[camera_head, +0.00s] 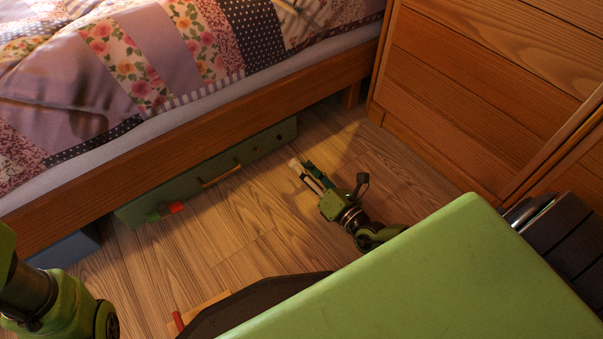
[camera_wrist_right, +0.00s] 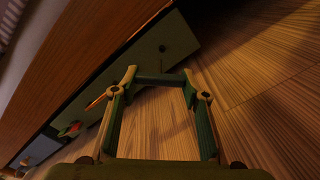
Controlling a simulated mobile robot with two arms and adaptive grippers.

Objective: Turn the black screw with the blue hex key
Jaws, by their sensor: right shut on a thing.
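My right gripper (camera_head: 308,174) is low over the floor, close to the green box front under the bed. In the right wrist view my right gripper (camera_wrist_right: 160,82) has its fingers spread around a dark teal bar (camera_wrist_right: 160,79) that spans between the tips; it looks like the hex key, though its colour is dim. The black screw (camera_wrist_right: 162,48) appears as a small dark round spot on the green front, beyond the fingertips. The bar and the screw look apart in this view. Of my left arm only a part shows at the lower left; its fingers are not visible.
The green box (camera_head: 140,208) has a tan handle (camera_head: 221,176) and a small red piece (camera_head: 176,207) by its left end. The bed frame (camera_head: 200,146) overhangs it. A wooden cabinet (camera_head: 480,90) stands at right. The wooden floor (camera_head: 235,225) between is mostly clear.

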